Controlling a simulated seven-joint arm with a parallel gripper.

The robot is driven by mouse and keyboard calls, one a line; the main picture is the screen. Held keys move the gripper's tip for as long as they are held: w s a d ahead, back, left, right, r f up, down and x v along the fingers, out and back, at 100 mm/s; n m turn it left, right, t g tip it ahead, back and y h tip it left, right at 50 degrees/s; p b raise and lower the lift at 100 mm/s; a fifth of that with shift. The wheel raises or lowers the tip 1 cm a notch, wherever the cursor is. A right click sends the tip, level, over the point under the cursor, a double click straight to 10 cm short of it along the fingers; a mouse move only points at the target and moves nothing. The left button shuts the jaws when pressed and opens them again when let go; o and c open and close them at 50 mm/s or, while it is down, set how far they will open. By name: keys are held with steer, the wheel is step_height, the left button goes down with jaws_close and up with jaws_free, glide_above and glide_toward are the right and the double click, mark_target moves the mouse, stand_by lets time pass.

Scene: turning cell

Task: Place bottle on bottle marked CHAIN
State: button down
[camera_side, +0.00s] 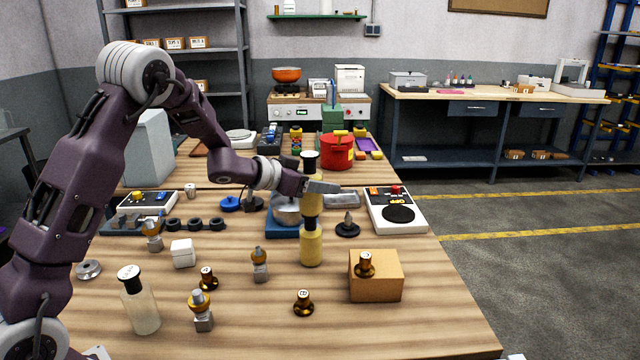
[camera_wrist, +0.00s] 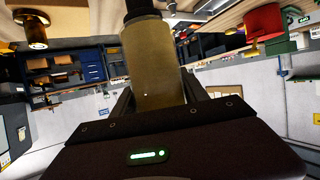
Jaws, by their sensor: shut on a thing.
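In the side view, my gripper (camera_side: 318,187) is shut on a yellow bottle with a black cap (camera_side: 312,203) and holds it upright. The held bottle is directly above a second yellow bottle with a black cap (camera_side: 311,250), which stands on the table. The held bottle's base appears at the lower bottle's cap; I cannot tell whether they touch. In the wrist view the held bottle (camera_wrist: 153,65) fills the space between the fingers. A pale bottle with a black cap (camera_side: 141,312) stands at the front left. No CHAIN marking is readable on any bottle.
A cardboard box (camera_side: 376,283) with a brass knob-like part on it stands right of the lower bottle. A blue-based device (camera_side: 283,230) is close behind left. Several small brass and grey parts lie in front. A red pot (camera_side: 337,152) stands behind. The front right table is clear.

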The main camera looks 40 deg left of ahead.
steer(key=shift+f, duration=0.15)
steer(key=c, duration=0.6)
jaws_free()
